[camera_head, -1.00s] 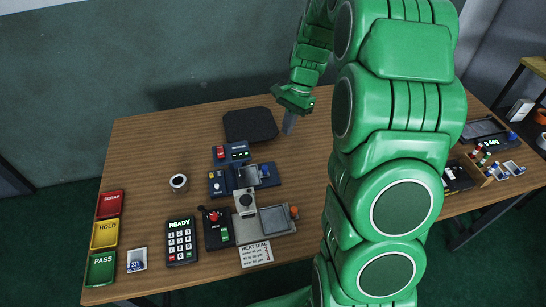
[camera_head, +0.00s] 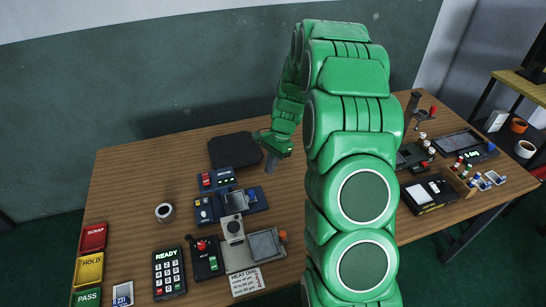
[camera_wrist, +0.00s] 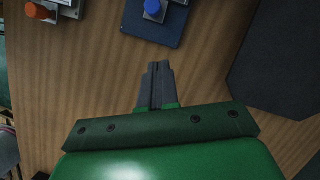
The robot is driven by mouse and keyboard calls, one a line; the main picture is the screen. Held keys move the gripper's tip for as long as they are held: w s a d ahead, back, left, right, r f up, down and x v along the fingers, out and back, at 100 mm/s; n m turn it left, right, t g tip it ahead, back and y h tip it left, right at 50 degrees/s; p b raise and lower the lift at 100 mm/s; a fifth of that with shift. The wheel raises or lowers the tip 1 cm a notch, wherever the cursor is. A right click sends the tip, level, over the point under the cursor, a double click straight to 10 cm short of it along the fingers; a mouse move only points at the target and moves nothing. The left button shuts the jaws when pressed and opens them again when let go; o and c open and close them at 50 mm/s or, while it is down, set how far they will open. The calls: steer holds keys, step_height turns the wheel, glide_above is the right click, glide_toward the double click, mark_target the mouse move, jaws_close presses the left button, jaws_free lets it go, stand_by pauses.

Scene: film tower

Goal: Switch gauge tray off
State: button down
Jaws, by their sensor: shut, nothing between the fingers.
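I cannot tell for certain which device is the gauge tray. A dark blue switch box (camera_head: 217,179) with a red rocker (camera_head: 206,179) and green-lit marks stands in front of a black mat. Just in front of it is a blue unit (camera_head: 204,212) with a grey square plate and a blue knob (camera_head: 252,194). The knob also shows at the top of the wrist view (camera_wrist: 152,7). My gripper (camera_head: 270,166) is shut and empty, right of the switch box, above bare wood. Its closed fingers (camera_wrist: 157,68) point toward the blue unit in the wrist view.
The black mat (camera_head: 234,150) lies behind the switch box. A grey device (camera_head: 264,245) with an orange knob, a keypad (camera_head: 168,272) and a red-knobbed heat box (camera_head: 206,256) stand in front. Coloured trays (camera_head: 90,270) are at left. More equipment (camera_head: 430,193) stands right of my arm.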

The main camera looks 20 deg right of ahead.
mark_target(260, 194)
steer(key=x, duration=0.4)
steer(key=shift+s+a+f, duration=0.1)
steer(key=shift+a+f, duration=0.05)
steer(key=shift+a, duration=0.05)
steer(key=shift+s+a, duration=0.45)
steer(key=shift+a, duration=0.45)
steer(key=shift+s+a, duration=0.3)
steer(key=shift+a, duration=0.35)
